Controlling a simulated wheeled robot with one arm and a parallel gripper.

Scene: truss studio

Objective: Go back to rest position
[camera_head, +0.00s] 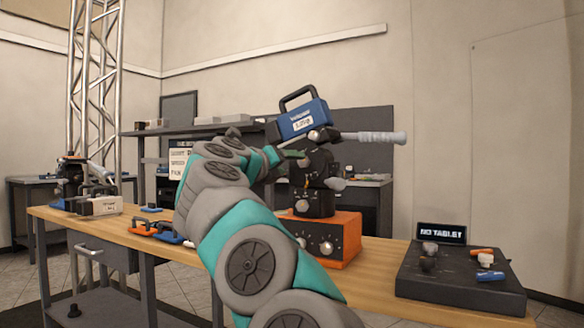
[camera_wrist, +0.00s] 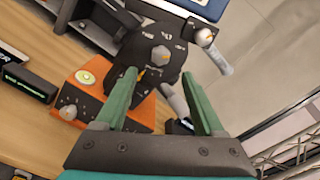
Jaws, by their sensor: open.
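My gripper (camera_head: 292,156) is raised in front of a stack of units on the wooden bench. In the wrist view my gripper (camera_wrist: 163,92) has its two green fingers wide apart, with nothing held between them. The black unit with knobs (camera_head: 314,203) stands on an orange box (camera_head: 335,238). A blue case with a handle (camera_head: 303,118) sits tilted at the top. A grey lever (camera_head: 368,137) sticks out to the right. In the wrist view the black unit (camera_wrist: 155,55) lies beyond the fingertips; I cannot tell whether they touch it. My arm hides part of the bench.
The wooden bench (camera_head: 385,252) carries a dark tray (camera_head: 458,280) with small parts at the right, beside a small "NO TABLET" display (camera_head: 441,233). Tools (camera_head: 155,230) and a grey case (camera_head: 98,206) lie at the left. A truss (camera_head: 98,70) and shelf (camera_head: 200,128) stand behind.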

